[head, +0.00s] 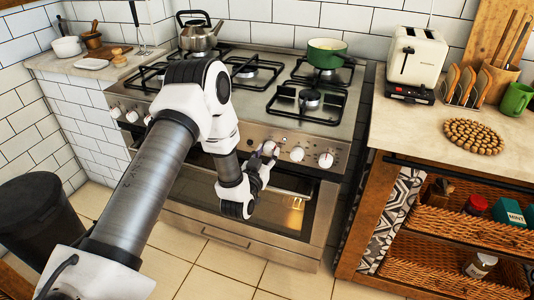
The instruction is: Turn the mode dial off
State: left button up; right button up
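The stove's steel front panel (312,149) carries a row of white knobs. My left arm hides the panel's middle. My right gripper is out of view.
A kettle (200,34) and a green pot (326,53) stand on the hob. The oven door below has a handle bar (285,167). A counter with a toaster (416,57) and basket shelves stands at right. A dark bin (42,222) is at left. Floor in front is clear.

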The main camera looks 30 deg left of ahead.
pick_arm(q)
jog(key=shift+n, duration=0.3)
jog(key=n+b, duration=0.2)
jog(key=shift+f+n, duration=0.1)
jog(key=shift+n, duration=0.2)
jog(key=n+b, duration=0.1)
jog(key=n, duration=0.2)
jog(key=shift+n+b, duration=0.3)
jog(key=shift+b, duration=0.1)
jog(key=n+b, duration=0.2)
jog(key=n, duration=0.3)
jog(key=shift+b, duration=0.4)
jog(key=shift+r, duration=0.2)
jog(key=o, duration=1.1)
jog(key=shift+w, duration=0.1)
jog(key=shift+o, duration=0.2)
